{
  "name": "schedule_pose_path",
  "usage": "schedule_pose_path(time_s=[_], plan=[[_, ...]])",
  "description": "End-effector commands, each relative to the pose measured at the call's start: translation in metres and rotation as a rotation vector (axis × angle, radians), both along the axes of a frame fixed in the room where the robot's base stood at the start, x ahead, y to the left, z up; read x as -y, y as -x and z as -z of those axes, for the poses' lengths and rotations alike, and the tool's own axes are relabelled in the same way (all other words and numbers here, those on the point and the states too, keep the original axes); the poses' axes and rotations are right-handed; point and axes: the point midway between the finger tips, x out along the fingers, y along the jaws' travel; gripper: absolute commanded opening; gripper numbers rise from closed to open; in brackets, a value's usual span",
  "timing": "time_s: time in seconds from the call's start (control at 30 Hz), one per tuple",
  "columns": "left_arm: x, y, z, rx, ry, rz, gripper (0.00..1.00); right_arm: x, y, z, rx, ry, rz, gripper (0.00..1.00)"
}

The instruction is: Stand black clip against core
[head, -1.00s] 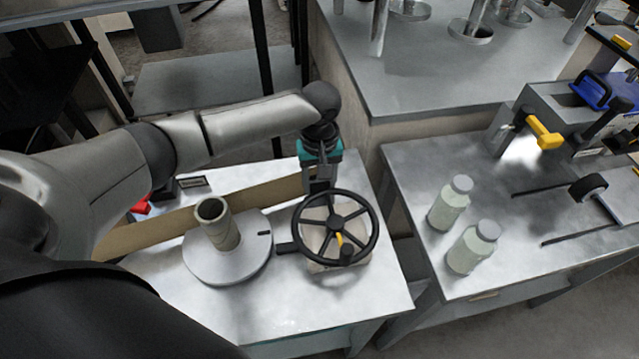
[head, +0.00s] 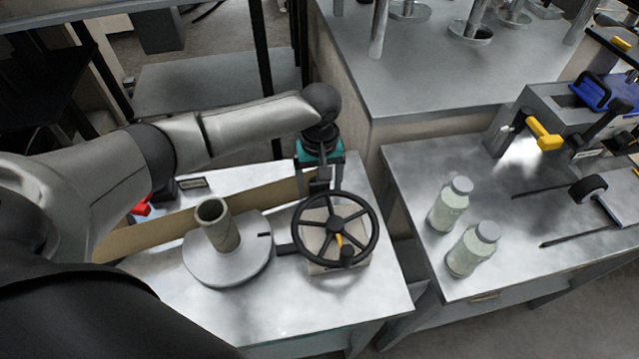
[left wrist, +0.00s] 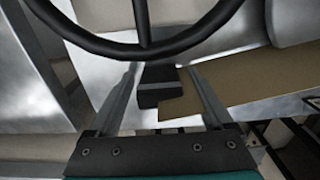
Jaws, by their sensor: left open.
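The core (head: 217,227) is a brownish tube standing upright on a round grey plate (head: 205,268), left of the handwheel. A long brown kraft strip (head: 165,228) stands on edge behind it. A small black block, which looks like the black clip (left wrist: 158,87), is at the strip's end in the left wrist view. My left gripper (head: 323,187) points down behind the handwheel, well right of the core. Its fingers (left wrist: 160,80) are open, one on each side of the black block, with gaps visible. My right gripper is not in view.
A black handwheel (head: 334,228) on a pale block stands close in front of my left gripper. Its rim crosses the wrist view (left wrist: 140,48). Two capped jars (head: 473,248) stand on the right table. The front of the left table (head: 290,310) is clear.

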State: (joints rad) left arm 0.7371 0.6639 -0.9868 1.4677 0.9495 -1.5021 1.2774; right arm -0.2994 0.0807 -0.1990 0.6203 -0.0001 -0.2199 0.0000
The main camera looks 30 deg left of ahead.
Motion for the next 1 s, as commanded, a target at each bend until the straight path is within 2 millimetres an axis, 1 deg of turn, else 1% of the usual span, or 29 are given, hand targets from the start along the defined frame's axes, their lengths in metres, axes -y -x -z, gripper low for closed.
schedule_pose_path(time_s=[0.17,0.3,0.5,0.6,0.67,0.77,0.83,0.97,1.0], plan=[[0.0,-0.001,-0.032,0.003,0.003,0.0,0.84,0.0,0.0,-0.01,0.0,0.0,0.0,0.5],[0.0,-0.001,-0.065,0.005,0.001,0.0,0.84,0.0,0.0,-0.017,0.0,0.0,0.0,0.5],[0.0,-0.001,-0.101,0.004,0.002,-0.001,0.84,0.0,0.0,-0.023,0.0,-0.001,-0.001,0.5],[0.0,-0.001,-0.112,0.001,0.002,-0.002,0.84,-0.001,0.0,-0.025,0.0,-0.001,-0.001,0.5],[0.001,-0.001,-0.116,0.0,0.002,0.0,0.79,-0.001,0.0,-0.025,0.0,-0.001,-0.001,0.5],[0.0,0.0,-0.12,0.0,0.001,0.03,0.68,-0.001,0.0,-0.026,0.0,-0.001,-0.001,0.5],[0.0,0.0,-0.122,0.0,0.001,0.086,0.6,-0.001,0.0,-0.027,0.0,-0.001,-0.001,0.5],[0.0,-0.001,-0.127,0.001,0.001,0.273,0.6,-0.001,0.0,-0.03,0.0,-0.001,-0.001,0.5],[0.0,-0.001,-0.128,0.001,0.0,0.344,0.6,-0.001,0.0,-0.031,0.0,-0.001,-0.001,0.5]])
